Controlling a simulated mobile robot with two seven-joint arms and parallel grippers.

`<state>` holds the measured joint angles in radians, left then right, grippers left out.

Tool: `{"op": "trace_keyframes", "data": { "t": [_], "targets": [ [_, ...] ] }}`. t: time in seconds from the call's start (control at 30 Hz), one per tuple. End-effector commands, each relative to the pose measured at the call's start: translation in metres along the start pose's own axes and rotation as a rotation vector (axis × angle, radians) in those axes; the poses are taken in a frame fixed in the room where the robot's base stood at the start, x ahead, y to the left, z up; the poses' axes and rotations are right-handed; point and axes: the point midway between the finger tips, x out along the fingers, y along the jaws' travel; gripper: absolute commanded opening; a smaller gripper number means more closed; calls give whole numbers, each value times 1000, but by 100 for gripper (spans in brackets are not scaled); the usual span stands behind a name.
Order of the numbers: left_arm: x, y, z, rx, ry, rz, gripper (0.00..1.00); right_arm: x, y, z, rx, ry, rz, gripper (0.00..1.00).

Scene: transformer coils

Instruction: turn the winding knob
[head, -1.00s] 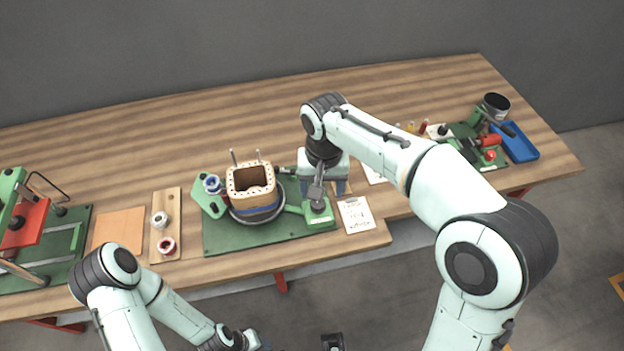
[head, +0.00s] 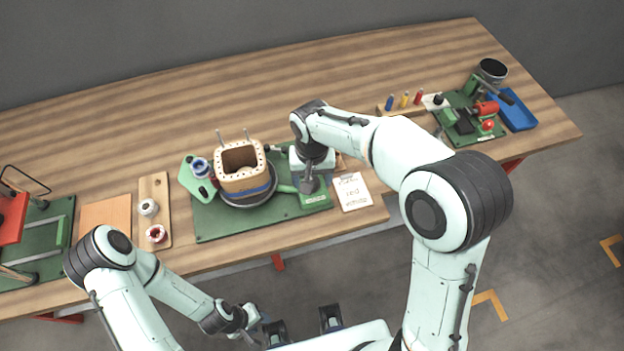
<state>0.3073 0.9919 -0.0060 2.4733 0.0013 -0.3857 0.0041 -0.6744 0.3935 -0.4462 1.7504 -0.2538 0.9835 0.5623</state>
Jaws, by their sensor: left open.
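The winding stand is on a green base plate (head: 225,229) at the bench's front middle. It carries a tan square coil former (head: 242,172) with a blue band, on a dark round turntable (head: 250,200). A green labelled block (head: 315,202) is at the plate's right end. My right gripper (head: 310,183) points down over this end, right of the former. Its wrist hides most of its jaws, and I cannot make out the winding knob or any contact there. My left gripper (head: 252,325) is open, low in front of the bench and away from the stand.
A wooden board (head: 154,190) with two spools lies left of the stand, beside an orange-brown sheet (head: 104,222). A written card (head: 352,192) lies right of it. A green machine (head: 470,120) and a blue tray (head: 515,110) stand at the right. The rear bench is clear.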

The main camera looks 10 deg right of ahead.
Motion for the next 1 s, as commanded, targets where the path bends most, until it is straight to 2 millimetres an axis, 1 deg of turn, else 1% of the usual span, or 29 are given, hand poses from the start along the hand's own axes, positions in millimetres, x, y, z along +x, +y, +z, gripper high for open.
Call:
{"op": "trace_keyframes", "data": {
  "t": [0.03,0.13,0.43,0.47,0.5,0.57,0.6,0.63,0.83,1.0],
  "targets": [
    [1,0,0,0,0,0,43,6,0,0,0,-1,1,68],
    [1,-1,0,0,0,0,43,11,0,0,0,0,1,68],
    [1,0,0,0,0,0,43,13,0,0,1,1,0,68],
    [1,0,0,0,0,0,43,13,0,0,1,0,0,61],
    [1,0,0,0,0,0,43,13,0,0,1,0,0,48],
    [1,0,0,0,0,0,43,13,0,0,1,0,0,29],
    [1,0,0,0,0,0,43,13,0,0,1,1,0,16],
    [1,0,0,0,0,0,43,12,0,0,1,1,0,12],
    [1,0,0,0,0,0,43,12,0,0,-6,0,0,12],
    [0,0,0,0,0,0,43,12,1,0,-49,0,0,12]
  ]
}}
